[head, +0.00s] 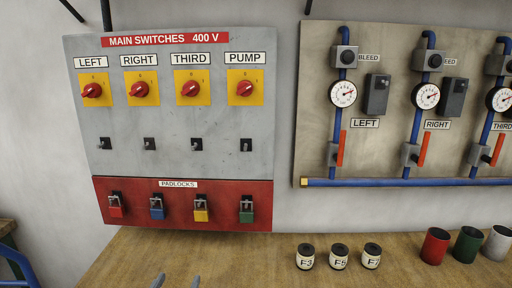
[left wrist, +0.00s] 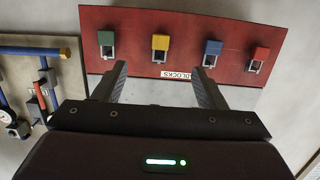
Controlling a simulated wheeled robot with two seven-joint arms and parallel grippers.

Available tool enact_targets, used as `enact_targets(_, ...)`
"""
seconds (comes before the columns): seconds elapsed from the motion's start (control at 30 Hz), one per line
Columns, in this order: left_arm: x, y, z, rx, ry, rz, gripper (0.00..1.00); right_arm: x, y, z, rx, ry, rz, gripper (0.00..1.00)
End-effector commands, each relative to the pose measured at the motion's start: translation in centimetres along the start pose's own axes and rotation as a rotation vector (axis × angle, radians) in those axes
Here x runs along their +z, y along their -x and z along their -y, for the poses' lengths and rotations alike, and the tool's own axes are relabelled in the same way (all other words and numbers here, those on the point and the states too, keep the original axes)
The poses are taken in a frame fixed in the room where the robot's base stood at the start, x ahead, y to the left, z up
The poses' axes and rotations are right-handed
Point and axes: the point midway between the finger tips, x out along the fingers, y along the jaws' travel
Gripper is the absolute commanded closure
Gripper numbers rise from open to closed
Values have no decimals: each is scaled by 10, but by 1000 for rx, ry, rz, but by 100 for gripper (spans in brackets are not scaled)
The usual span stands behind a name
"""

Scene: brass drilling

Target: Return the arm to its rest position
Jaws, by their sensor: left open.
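My left gripper (head: 175,281) shows only its two fingertips at the bottom edge of the head view, apart and with nothing between them. In the left wrist view my left gripper (left wrist: 158,85) has its two fingers spread and empty, pointing toward the red padlock strip (left wrist: 130,40), which appears upside down there. The rest of the left arm is out of the head view. My right gripper is in neither view.
A grey switch panel (head: 170,118) with several red knobs stands behind the wooden bench (head: 215,262). Red, blue, yellow and green padlocks hang on its red strip (head: 180,221). Labelled black pots (head: 339,257) and coloured cups (head: 467,245) stand right. A gauge board (head: 315,100) is at right.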

Motion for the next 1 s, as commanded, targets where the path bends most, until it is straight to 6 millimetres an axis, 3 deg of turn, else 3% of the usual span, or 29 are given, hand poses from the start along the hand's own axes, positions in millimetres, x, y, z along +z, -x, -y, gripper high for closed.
enact_targets(0.37, 70, 43, -2, 30, -14, 386, 35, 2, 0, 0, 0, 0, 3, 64)
enact_targets(0.7, 135, 124, 3, 60, -67, 831, 35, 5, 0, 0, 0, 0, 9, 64)
enact_targets(0.97, 160, 188, 11, 72, -113, 1112, 35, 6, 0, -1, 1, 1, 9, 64)
enact_targets(1.0, 172, 182, 11, 73, -114, 1115, 35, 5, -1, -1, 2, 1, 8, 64)
